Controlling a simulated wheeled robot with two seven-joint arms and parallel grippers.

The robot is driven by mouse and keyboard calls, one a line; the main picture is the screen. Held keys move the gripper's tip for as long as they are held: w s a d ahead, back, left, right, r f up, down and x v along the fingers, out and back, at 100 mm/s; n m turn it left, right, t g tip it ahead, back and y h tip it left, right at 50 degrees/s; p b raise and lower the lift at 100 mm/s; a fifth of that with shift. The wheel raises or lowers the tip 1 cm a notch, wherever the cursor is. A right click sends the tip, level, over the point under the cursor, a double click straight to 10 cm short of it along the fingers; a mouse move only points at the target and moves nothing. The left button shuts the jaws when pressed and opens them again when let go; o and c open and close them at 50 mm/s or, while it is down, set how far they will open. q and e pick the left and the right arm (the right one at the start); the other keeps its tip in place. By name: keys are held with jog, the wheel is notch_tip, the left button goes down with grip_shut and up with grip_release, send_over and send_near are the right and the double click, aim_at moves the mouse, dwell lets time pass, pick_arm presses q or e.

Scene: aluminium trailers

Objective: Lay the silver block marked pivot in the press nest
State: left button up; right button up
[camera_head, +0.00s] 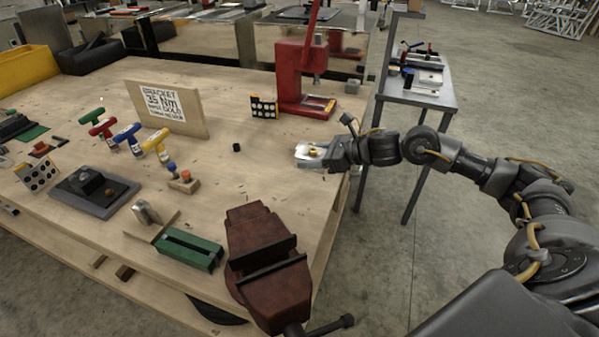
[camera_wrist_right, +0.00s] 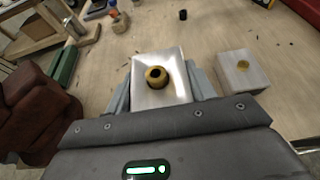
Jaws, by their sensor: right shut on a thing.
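My right gripper (camera_head: 322,155) is shut on a silver block (camera_wrist_right: 172,92) with a raised brass bushing, near the table's right edge. In the right wrist view the block sits between the two grey fingers (camera_wrist_right: 158,88). A second silver block (camera_wrist_right: 240,75) with a flat brass spot lies on the table beside it, apart from the fingers. I cannot read a pivot mark on either block. The red press (camera_head: 291,75) stands behind the gripper on the table. Its nest is too small to make out on the base. My left gripper is out of view.
A red-brown vise (camera_head: 262,250) and a green block (camera_head: 188,249) are at the near edge. A wooden sign board (camera_head: 190,108), coloured T-handle tools (camera_head: 127,135) and a small black cylinder (camera_head: 236,147) stand to the left. A grey side stand (camera_head: 445,98) is right of the press.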

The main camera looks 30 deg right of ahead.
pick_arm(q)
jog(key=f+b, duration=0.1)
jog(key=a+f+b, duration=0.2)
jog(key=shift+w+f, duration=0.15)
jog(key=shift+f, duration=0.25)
pick_arm(e)
jog(key=s+d+r, duration=0.4)
jog(key=s+d, duration=0.1)
jog(key=d, duration=0.2)
jog(key=shift+s+d+r, duration=0.15)
jog(key=shift+d+r, duration=0.2)
jog(key=shift+d, duration=0.05)
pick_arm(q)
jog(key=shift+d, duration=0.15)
